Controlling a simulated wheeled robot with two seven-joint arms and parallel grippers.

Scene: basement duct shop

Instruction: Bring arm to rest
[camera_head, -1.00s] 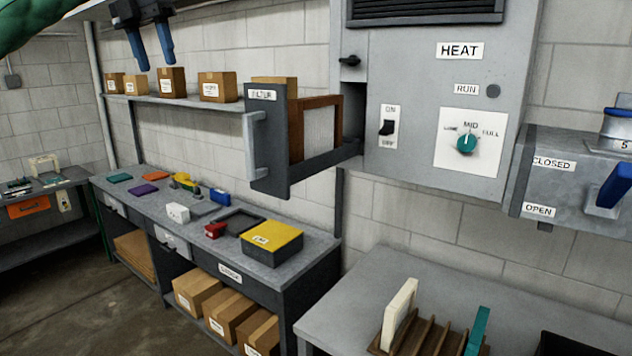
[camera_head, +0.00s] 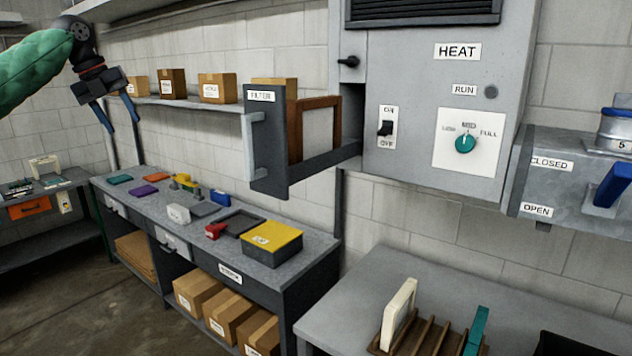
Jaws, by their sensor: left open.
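My left gripper (camera_head: 119,115) is in the upper left, at the end of a green-sleeved arm. Its two blue fingers are apart and point down, with nothing between them. It is in the air in front of the wall, left of the filter drawer (camera_head: 268,150). The drawer stands pulled out of the grey heater cabinet (camera_head: 420,110). Inside it is a brown wooden frame (camera_head: 318,103), and the wall shows through the frame's opening. My right gripper is not in view.
A long workbench (camera_head: 150,209) with several small items and a yellow-topped box (camera_head: 272,236) stands below. A shelf (camera_head: 190,102) with cardboard boxes runs along the wall. A nearer table (camera_head: 345,300) holds a slotted wooden rack (camera_head: 430,338). Floor (camera_head: 70,310) shows at lower left.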

